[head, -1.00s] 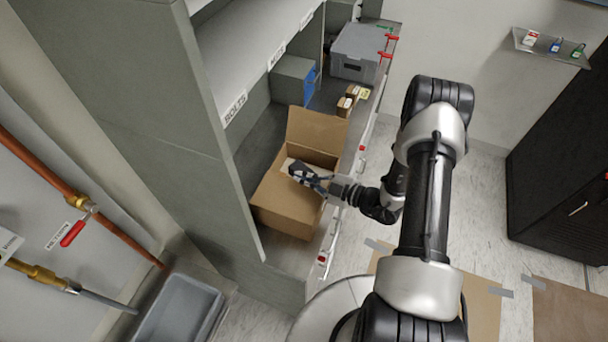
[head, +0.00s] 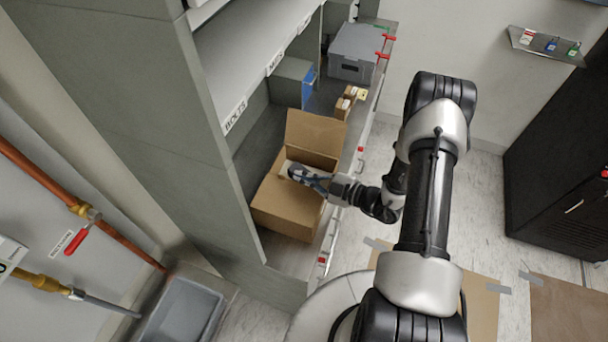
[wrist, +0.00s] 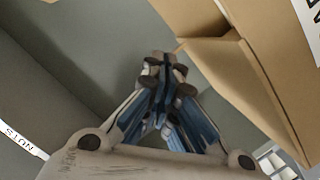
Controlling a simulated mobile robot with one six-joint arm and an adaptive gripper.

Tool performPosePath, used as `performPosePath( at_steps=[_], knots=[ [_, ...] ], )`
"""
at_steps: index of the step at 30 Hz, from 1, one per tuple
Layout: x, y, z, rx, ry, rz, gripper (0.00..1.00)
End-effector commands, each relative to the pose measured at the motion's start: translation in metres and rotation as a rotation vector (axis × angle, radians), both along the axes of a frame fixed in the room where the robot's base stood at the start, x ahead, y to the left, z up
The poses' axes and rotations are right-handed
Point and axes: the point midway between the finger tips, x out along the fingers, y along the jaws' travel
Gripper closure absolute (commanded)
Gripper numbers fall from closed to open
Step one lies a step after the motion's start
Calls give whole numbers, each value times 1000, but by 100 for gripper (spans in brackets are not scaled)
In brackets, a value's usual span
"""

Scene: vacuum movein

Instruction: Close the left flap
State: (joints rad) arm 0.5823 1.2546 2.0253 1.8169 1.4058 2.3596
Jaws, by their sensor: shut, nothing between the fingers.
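An open cardboard box (head: 285,225) stands on the grey shelf. Its far flap (head: 315,130) stands up, tilted back, and the near part of its top looks covered by a flap lying about flat (head: 284,201). I cannot tell for sure which one is the left flap. My gripper (head: 293,172) is over the box top between these flaps, and it is shut and empty. In the wrist view my gripper (wrist: 165,62) points beside the box (wrist: 245,70), whose edge and flap fill the upper right. Whether the fingers touch cardboard is unclear.
A grey bin (head: 355,52) and small cartons (head: 344,106) stand farther back on the shelf. A blue-fronted grey box (head: 293,80) is behind the upright flap. The cabinet side panel (head: 215,170) rises left of the box.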

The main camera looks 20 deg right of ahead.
Motion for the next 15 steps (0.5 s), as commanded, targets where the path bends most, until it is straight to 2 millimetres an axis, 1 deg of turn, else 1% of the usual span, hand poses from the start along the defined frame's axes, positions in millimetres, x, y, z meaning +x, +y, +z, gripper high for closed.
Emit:
performPosePath(
  at_steps=[1,3,5,9,15],
  knots=[
    [-4,-1,16,1,1,0,100],
    [-10,-2,29,0,-1,2,100],
    [-19,-18,26,-1,-2,-5,100],
    [-39,-43,32,-1,-3,-4,100],
    [-59,-68,40,-1,-2,0,100]
  ],
)
